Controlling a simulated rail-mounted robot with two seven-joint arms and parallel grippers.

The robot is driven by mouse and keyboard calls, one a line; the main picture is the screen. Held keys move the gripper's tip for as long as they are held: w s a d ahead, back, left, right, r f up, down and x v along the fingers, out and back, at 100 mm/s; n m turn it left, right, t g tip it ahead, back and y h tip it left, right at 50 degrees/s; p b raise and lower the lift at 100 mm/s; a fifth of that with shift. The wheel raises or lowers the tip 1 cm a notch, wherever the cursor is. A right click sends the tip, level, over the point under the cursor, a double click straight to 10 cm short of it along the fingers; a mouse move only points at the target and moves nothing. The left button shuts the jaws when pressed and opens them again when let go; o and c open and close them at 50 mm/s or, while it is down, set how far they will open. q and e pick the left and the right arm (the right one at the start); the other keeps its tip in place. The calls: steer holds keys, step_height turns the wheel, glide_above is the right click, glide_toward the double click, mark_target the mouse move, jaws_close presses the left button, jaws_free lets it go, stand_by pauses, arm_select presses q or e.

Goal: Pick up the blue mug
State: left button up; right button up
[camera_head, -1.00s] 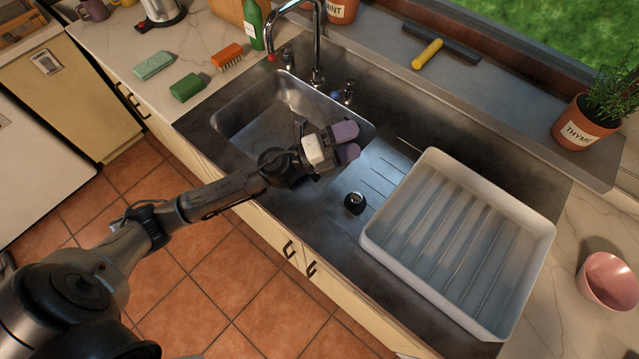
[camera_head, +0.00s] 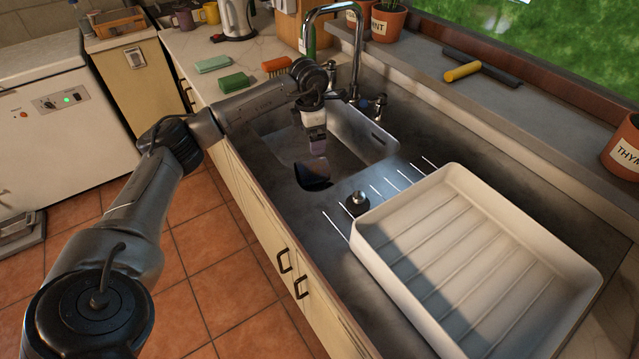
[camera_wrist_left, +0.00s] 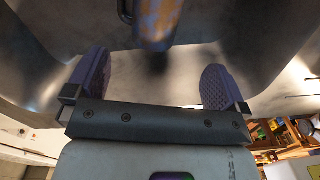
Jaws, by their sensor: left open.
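My left gripper (camera_head: 318,147) hangs with its fingers pointing down over the steel sink basin (camera_head: 372,143). In the left wrist view its two purple finger pads (camera_wrist_left: 155,85) stand wide apart with nothing between them. Beyond them, at the top edge, is a blurred upright shape (camera_wrist_left: 158,22), greyish with orange patches and a dark loop at its left; I cannot tell whether it is the mug. A dark rounded shape (camera_head: 313,177) shows below the gripper in the head view, too dark to identify. No clearly blue mug shows. My right gripper is out of view.
The tap (camera_head: 357,45) arches behind the gripper. Purple (camera_head: 184,18) and yellow (camera_head: 211,12) mugs, a kettle (camera_head: 237,18) and sponges (camera_head: 213,64) stand on the back-left counter.

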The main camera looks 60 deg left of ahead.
mark_target(312, 162)
arm_select(q)
steer(key=f+b, duration=0.1)
steer(key=f, duration=0.1)
steer(key=f+b, duration=0.1)
steer(key=f, duration=0.5)
steer(key=shift+s+a+f+b, duration=0.15)
steer(key=shift+a+f+b, duration=0.1)
steer(key=shift+b, duration=0.15)
steer(key=shift+d+f+b, duration=0.15)
steer(key=shift+f+b, duration=1.15)
steer(key=shift+f, duration=1.25)
